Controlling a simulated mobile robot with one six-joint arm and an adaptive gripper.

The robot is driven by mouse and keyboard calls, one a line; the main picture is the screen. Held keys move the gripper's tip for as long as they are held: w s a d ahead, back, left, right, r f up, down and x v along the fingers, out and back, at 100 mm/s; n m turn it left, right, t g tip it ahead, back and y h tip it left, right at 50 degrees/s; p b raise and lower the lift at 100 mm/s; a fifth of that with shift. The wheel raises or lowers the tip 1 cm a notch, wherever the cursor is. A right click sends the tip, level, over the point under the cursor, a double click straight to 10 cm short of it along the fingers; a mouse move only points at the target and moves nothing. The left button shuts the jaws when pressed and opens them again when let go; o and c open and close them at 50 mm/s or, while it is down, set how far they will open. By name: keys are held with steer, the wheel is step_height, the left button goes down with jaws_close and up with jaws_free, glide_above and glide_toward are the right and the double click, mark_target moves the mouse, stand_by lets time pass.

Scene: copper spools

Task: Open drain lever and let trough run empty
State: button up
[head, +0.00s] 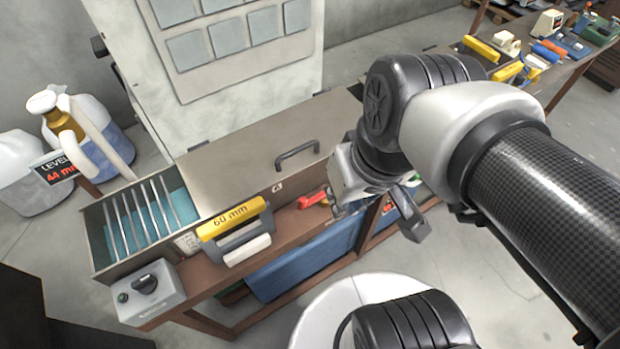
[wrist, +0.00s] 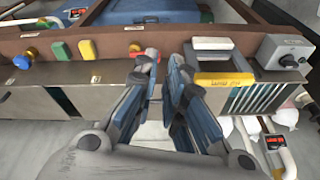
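A red lever (head: 313,198) sits on the front ledge of the long trough (head: 230,170), below its grey lid. In the wrist view the red lever (wrist: 151,53) shows partly behind one finger. Blue-green liquid (head: 150,222) with several thin rods across it shows in the trough's open left end. A level display (head: 60,170) reads 44 mm. My gripper (head: 380,217) is to the right of the red lever in the head view, fingers apart. In the wrist view my gripper (wrist: 163,62) has an empty gap between its fingers; contact with the lever cannot be told.
A yellow block marked 60 mm (head: 232,217) and a grey control box (head: 148,291) stand left of the lever. A blue bin (head: 305,262) is under the ledge. White jugs (head: 25,170) stand far left. A second bench (head: 565,85) is at the back right.

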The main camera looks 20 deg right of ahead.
steer(key=w+f+g+y, duration=0.1)
steer(key=f, duration=0.1)
steer(key=f+g+y, duration=0.2)
steer(key=w+f+g+y, duration=0.1)
steer(key=f, duration=0.1)
steer(key=shift+w+a+f+b, duration=0.1)
steer(key=shift+w+a+b, duration=0.2)
jaws_close()
steer(key=w+d+f+m+y, duration=0.1)
steer(key=w+d+f+y, duration=0.1)
steer(key=w+f+y, duration=0.35)
steer(key=m+t+y+b, duration=0.1)
steer(key=m+t+y, duration=0.4)
steer(key=t, duration=0.6)
glide_toward(314, 196)
step_height(314, 196, up, 2)
steer(key=w, duration=0.1)
steer(key=shift+w+d+r, duration=0.1)
steer(key=shift+d+r, duration=0.05)
steer(key=shift+r, duration=0.1)
steer(key=shift+g, duration=0.4)
steer(key=b+x, duration=0.1)
steer(key=x, duration=0.9)
steer(key=shift+r+b, duration=0.2)
steer(key=shift+b, duration=0.15)
